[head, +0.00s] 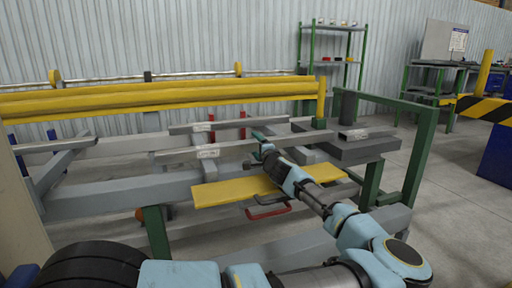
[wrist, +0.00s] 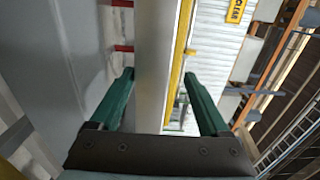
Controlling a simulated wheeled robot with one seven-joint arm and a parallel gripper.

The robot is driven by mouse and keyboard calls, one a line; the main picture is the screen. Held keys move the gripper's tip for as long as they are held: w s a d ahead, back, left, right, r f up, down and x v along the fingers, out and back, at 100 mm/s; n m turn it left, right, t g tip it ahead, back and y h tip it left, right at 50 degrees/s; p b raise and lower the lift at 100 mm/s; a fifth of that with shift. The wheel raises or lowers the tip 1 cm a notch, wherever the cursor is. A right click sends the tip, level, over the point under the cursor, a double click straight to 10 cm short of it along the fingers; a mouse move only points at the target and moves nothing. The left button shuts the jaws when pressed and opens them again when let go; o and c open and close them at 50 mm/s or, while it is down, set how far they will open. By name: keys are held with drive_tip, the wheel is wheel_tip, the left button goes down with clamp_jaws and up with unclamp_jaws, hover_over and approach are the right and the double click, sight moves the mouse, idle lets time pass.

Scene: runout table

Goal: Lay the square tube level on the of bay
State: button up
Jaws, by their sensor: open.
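A long grey square tube (head: 235,148) with a white label lies across the rack (head: 120,190) in the head view. My gripper (head: 262,139) is at this tube, right of its label. In the wrist view my open gripper (wrist: 160,73) has one green finger on each side of a long grey tube (wrist: 152,40), with a visible gap on both sides. A second labelled grey bar (head: 240,124) lies behind the front one. Which place is the bay named in the task, I cannot tell.
Thick yellow rails (head: 150,97) run behind the rack. Red posts (head: 215,131) stand near the bars. A yellow plate (head: 225,191) is at the rack's front, below my arm. A dark grey block (head: 350,150) and a green post (head: 420,155) stand at the right.

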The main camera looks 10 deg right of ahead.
drive_tip(key=s, duration=0.4)
drive_tip(key=s+d, duration=0.1)
drive_tip(key=s, duration=0.3)
drive_tip(key=s+p, duration=0.1)
drive_tip(key=s, duration=0.3)
drive_tip(key=shift+d, duration=0.25)
drive_tip(key=shift+r, duration=0.2)
